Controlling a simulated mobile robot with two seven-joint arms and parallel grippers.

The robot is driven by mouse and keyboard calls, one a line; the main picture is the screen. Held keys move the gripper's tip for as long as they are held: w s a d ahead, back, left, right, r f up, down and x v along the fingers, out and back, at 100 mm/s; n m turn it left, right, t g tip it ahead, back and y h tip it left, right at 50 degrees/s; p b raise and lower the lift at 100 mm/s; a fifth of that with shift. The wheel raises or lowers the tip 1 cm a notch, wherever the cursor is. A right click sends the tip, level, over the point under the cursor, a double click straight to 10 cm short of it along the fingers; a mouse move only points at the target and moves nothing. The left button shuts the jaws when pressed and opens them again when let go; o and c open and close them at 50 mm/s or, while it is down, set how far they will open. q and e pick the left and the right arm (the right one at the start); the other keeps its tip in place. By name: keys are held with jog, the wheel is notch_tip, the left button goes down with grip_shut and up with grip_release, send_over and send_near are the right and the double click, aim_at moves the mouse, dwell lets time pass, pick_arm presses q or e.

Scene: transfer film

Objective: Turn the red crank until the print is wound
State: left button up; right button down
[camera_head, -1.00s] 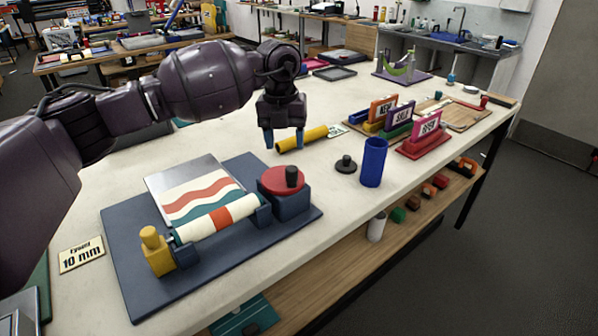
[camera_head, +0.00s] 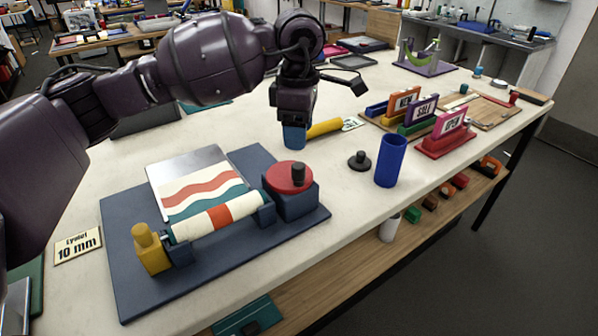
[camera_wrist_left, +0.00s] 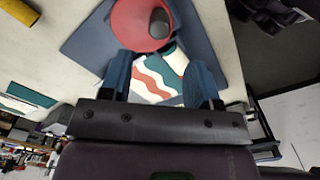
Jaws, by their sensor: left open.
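The red crank (camera_head: 289,177) is a round disc with a dark upright knob (camera_head: 298,174), on a blue block at the right end of the blue base board (camera_head: 128,277). The striped print (camera_head: 197,186) lies on a grey plate and meets the roller (camera_head: 218,217). My left gripper (camera_head: 294,138) is open and empty, above the table behind the crank. In the left wrist view the crank (camera_wrist_left: 141,24) and its knob (camera_wrist_left: 159,22) lie beyond the open fingers (camera_wrist_left: 160,78), apart from them. My right gripper is not in view.
A blue cylinder (camera_head: 390,161) and a small black knobbed disc (camera_head: 359,161) stand right of the crank. A yellow cylinder (camera_head: 325,128) lies behind my left gripper. Sign blocks (camera_head: 447,135) stand further right. A yellow post (camera_head: 150,249) stands at the board's left end.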

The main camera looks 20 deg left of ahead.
aim_at(299, 165)
pick_arm(q)
notch_tip(299, 165, down, 10)
jog(key=shift+f, duration=0.25)
dwell(0.4)
jog(key=c, duration=0.9)
jog(key=shift+w, duration=0.1)
